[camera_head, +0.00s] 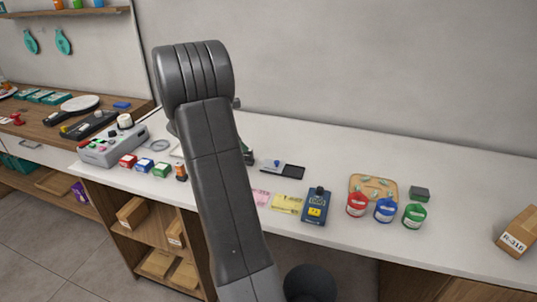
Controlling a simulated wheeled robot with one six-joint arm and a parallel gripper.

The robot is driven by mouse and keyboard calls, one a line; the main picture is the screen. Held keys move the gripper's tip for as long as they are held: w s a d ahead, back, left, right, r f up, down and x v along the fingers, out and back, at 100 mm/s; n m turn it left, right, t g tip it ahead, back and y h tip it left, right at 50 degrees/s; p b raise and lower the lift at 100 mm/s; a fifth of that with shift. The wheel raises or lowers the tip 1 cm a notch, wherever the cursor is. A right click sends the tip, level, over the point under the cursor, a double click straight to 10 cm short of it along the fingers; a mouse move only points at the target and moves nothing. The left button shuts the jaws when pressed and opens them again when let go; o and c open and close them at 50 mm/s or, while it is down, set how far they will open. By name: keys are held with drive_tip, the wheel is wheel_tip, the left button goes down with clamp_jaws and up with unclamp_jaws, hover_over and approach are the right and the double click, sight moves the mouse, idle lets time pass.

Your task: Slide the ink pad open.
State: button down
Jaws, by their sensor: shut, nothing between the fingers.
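The ink pad (292,172) lies flat on the white counter, just right of my arm. Its right part is a dark, flat rectangle. A light grey plate with a small blue mark lies over or against its left part, so the pad looks at least partly uncovered. My arm rises through the middle of the view and bends over at the top. Only a small dark part of my gripper (248,153) shows past the arm's right edge, a little left of the ink pad. It is shut and holds nothing. The fingertips are mostly hidden behind the arm.
Pink and yellow slips (287,203) and a blue device (316,206) lie in front of the pad. Red, blue and green jars (385,211) stand to the right by a tan board (373,184). A grey machine (111,146) stands left. The counter behind the pad is clear.

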approach(276, 166)
drive_tip(key=f, duration=0.1)
drive_tip(key=a+f, duration=0.1)
drive_tip(key=shift+s+f+p, duration=0.1)
drive_tip(key=shift+f+p, duration=0.2)
drive_tip(key=shift+f, duration=0.05)
drive_tip(key=shift+w+d+f+p, duration=0.1)
drive_tip(key=shift+w+d+f, duration=0.15)
drive_tip(key=shift+d, duration=0.35)
drive_tip(key=shift+w+d+f+p, duration=0.2)
drive_tip(key=shift+w+d, duration=0.15)
drive_tip(key=shift+d, duration=0.3)
drive_tip(key=shift+w+d+f+p, duration=0.1)
drive_tip(key=shift+w+d+f, duration=0.1)
drive_tip(key=shift+w+d, duration=0.3)
drive_tip(key=shift+s+d, duration=0.1)
drive_tip(key=shift+s, duration=0.05)
drive_tip(key=d, duration=0.2)
drive_tip(key=s+d, duration=0.1)
drive_tip(key=d, duration=0.1)
drive_tip(key=s+d+b, duration=0.1)
drive_tip(key=d, duration=0.1)
drive_tip(key=shift+s+d, duration=0.1)
drive_tip(key=shift+d, duration=0.1)
